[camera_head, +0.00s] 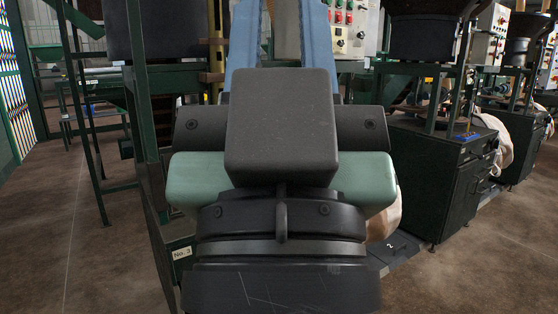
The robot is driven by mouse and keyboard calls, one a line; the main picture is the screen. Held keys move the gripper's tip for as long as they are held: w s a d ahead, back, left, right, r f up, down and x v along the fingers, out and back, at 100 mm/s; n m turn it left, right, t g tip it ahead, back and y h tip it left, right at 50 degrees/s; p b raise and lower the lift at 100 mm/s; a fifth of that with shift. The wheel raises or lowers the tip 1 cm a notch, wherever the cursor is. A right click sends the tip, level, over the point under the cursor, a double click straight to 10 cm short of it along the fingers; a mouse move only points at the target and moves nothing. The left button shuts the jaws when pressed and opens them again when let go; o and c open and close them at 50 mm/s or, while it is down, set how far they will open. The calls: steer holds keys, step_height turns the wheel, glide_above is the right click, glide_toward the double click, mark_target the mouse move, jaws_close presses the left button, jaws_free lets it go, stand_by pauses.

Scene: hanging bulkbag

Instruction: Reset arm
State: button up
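My arm fills the middle of the head view, with a dark grey block, green side parts and a black round joint close to the camera. Beyond them are a dark crossbar and two long blue parts that look like the fingers of my gripper (284,25). A gap shows between these blue parts, with a beige upright in line with it; I cannot tell whether they touch it. Their tips are cut off by the top edge. A pale cloth bag (386,217) shows partly behind my arm at the right; most of it is hidden.
A dark green frame with a "No. 3" label (182,253) stands close on the left. A dark green machine cabinet (440,180) stands at right, with another pale bag (488,140) behind it. A control panel (350,25) is at the back. Brown floor is open at lower left and right.

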step_height(320, 180, up, 30)
steer(key=p, duration=2.8)
steer(key=shift+r, duration=0.25)
